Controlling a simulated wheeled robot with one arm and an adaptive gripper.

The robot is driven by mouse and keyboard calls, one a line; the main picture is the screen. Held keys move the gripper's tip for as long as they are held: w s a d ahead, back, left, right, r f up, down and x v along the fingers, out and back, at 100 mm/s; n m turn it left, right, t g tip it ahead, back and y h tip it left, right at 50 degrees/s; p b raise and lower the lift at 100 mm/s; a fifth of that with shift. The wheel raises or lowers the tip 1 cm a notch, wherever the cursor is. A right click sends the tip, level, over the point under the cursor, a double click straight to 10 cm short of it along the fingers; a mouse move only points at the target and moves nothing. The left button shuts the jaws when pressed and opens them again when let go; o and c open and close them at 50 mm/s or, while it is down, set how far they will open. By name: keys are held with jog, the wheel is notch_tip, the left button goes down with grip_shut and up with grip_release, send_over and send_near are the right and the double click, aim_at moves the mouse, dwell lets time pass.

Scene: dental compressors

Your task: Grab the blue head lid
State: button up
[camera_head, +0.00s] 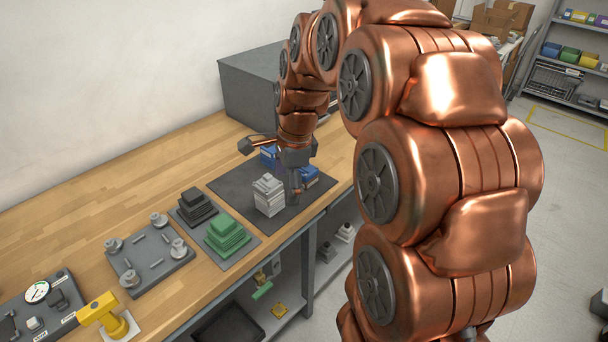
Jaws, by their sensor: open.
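Two blue parts show on the dark mat (236,182) at the far end of the bench. One blue part (268,153) lies at the back, behind my gripper. The other blue part (309,178) lies to the right, partly hidden by a finger. I cannot tell which is the blue head lid. My gripper (273,166) is open above the mat, with one finger spread left and the other pointing down between the white stack and the right blue part. I see nothing held, and contact with the blue parts cannot be told.
A white stepped stack (268,195) stands close in front of my gripper. A green stack (227,233) and a dark stack (194,205) stand nearer. A grey box (250,92) stands behind. A fixture plate (150,262) and yellow part (101,310) are at lower left.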

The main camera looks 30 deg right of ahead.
aim_at(305, 170)
jog(key=w+d+f+m, duration=0.1)
jog(key=w+d+m, duration=0.2)
jog(key=d+m, duration=0.1)
jog(key=w+d+f+m+t, duration=0.1)
jog(key=w+d+m, duration=0.2)
jog(key=d+m, duration=0.1)
jog(key=w+d+f+m+t+b, duration=0.1)
jog(key=w+d+m, duration=0.3)
jog(key=d, duration=0.2)
jog(key=shift+d, duration=0.3)
jog(key=shift+w+p+x, duration=0.2)
jog(key=shift+p+x, duration=0.8)
jog(key=shift+x, duration=2.6)
jog(key=c, duration=1.3)
jog(key=shift+r, duration=0.1)
jog(key=shift+c, duration=0.2)
